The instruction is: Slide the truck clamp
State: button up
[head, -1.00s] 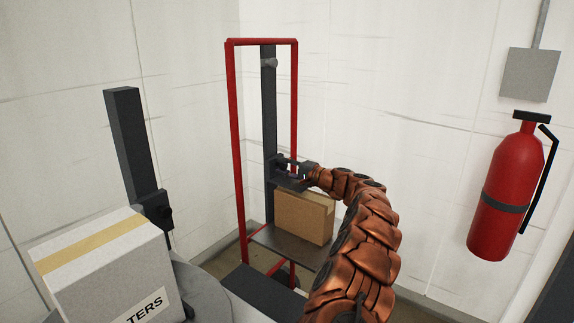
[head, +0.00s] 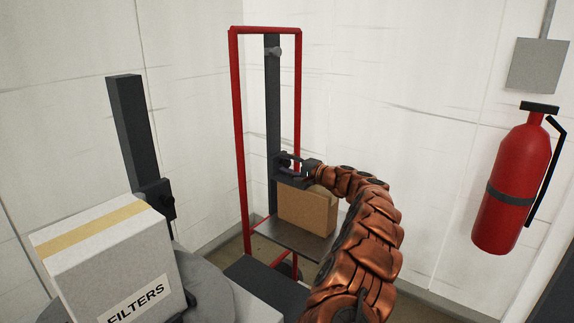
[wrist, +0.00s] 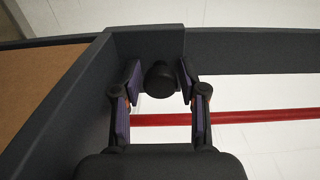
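The hand truck (head: 237,130) has a red frame and a dark upright post (head: 272,110). The dark clamp (head: 292,181) sits on this post, just above a brown cardboard box (head: 306,212). In the head view I cannot tell whether the clamp touches the box. The clamp's round black knob (wrist: 160,80) shows in the wrist view between my gripper's fingers. My gripper (head: 292,164) reaches the knob from the right. In the wrist view its fingers (wrist: 159,84) stand on either side of the knob, with a narrow gap visible at each side.
A white box labelled FILTERS (head: 110,262) stands at the lower left, near another dark post (head: 130,130). A red fire extinguisher (head: 512,185) and a grey wall box (head: 538,65) are on the right wall. Walls close off the corner behind the truck.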

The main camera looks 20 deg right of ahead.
jog(key=shift+s+d, duration=0.35)
jog(key=shift+s, duration=0.1)
jog(key=v, duration=1.1)
jog(key=shift+a, duration=0.15)
jog(key=shift+s, duration=0.1)
